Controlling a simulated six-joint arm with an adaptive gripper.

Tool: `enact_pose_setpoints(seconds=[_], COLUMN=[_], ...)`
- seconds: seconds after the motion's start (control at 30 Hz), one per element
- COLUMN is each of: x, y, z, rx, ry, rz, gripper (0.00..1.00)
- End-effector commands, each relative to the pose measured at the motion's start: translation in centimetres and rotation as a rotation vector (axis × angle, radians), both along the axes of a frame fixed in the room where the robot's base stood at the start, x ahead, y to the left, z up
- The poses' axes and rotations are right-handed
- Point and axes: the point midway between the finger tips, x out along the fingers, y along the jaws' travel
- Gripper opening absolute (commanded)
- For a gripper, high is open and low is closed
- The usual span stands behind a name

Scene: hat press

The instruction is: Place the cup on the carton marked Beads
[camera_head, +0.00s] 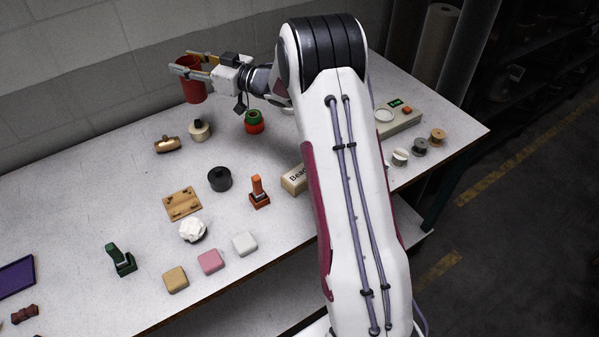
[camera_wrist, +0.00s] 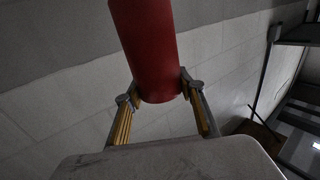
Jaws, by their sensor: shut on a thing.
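A red cup (camera_head: 194,90) is between the fingers of my gripper (camera_head: 190,69), above the table's far left part near the wall. In the wrist view the red cup (camera_wrist: 148,50) fills the top middle, and the fingers of my gripper (camera_wrist: 158,92) are closed against both its sides. The carton marked Beads (camera_head: 293,180) lies on the table right of the middle. Only its left end with the start of the lettering shows; my arm hides the rest.
The white table (camera_head: 90,230) holds a black round pot (camera_head: 220,179), an orange stamp-like tool (camera_head: 259,191) and a red-green round thing (camera_head: 254,122) left of the carton. A scale-like device (camera_head: 398,118) stands at the right. A grey wall (camera_head: 60,80) runs behind.

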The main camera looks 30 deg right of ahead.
Motion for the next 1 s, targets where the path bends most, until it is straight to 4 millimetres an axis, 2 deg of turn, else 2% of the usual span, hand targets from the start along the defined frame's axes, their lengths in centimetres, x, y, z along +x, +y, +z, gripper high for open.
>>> enact_pose_setpoints(seconds=[0.03,0.2,0.5,0.8,1.0], x=[-0.6,-2.9,-8.1,-14.3,-19.0], y=[-1.7,-6.4,-13.4,-18.6,-20.6], z=[0.2,0.3,0.2,-0.1,-0.3], rx=[0.001,0.0,0.001,0.001,0.001], ry=[-0.001,-0.002,0.0,-0.002,0.0], rz=[-0.02,-0.074,-0.158,-0.231,-0.269], gripper=[0.03,0.03,0.03,0.03,0.03])
